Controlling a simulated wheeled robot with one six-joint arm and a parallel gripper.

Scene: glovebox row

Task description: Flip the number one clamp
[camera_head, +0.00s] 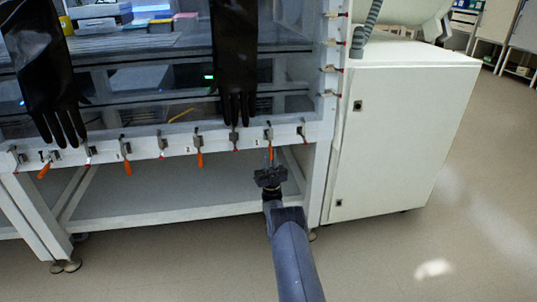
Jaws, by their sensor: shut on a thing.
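A row of toggle clamps lines the white front rail of the glovebox. The clamp in front of my arm (269,137) has an orange handle hanging down; its number label is too small to read surely, so I cannot confirm it is number one. My dark gripper (270,167) is below the rail, shut on the lower end of that orange handle. The fingers hide the handle's tip. A neighbouring clamp (199,150), beside a label that looks like 2, also has its orange handle hanging down.
Another clamp with a hanging orange handle (127,160) is further left, and one at the far left (44,169) slants. Black gloves (236,60) hang before the window, one just above the rail. A white cabinet (400,130) stands right. A low shelf (170,205) lies beneath.

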